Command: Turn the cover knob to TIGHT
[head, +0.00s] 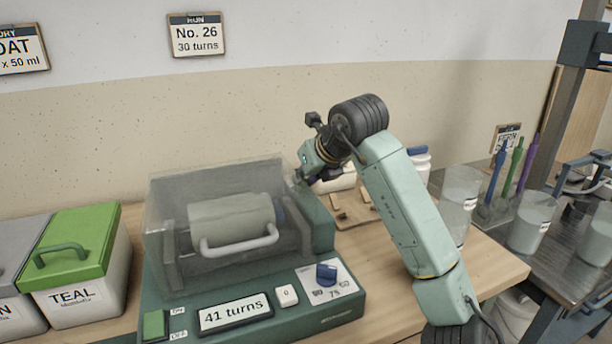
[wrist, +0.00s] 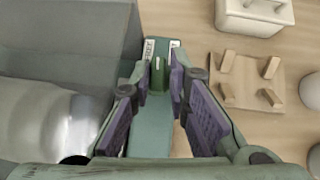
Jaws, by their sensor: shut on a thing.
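The cover knob (wrist: 157,74) is a narrow green grip on the green top of the machine (head: 325,230), beside the clear cover (head: 165,215). In the wrist view it stands between my fingertips, pointing roughly up the picture. A small label (wrist: 149,48) beyond it on the left seems to read FREE; another (wrist: 174,46) on the right is too small to read. My gripper (wrist: 160,86) is shut on the knob. In the head view my gripper (head: 304,178) is at the cover's right end, and the knob cannot be made out. The cover is down over a pale roller jar (head: 232,216).
The machine's front has a display (head: 235,313) reading 41 turns, a white button (head: 287,295), a blue dial (head: 326,274) and a green switch (head: 153,325). A wooden rack (wrist: 248,80) and a white lidded container (wrist: 254,15) lie right. A TEAL bucket (head: 75,265) stands left.

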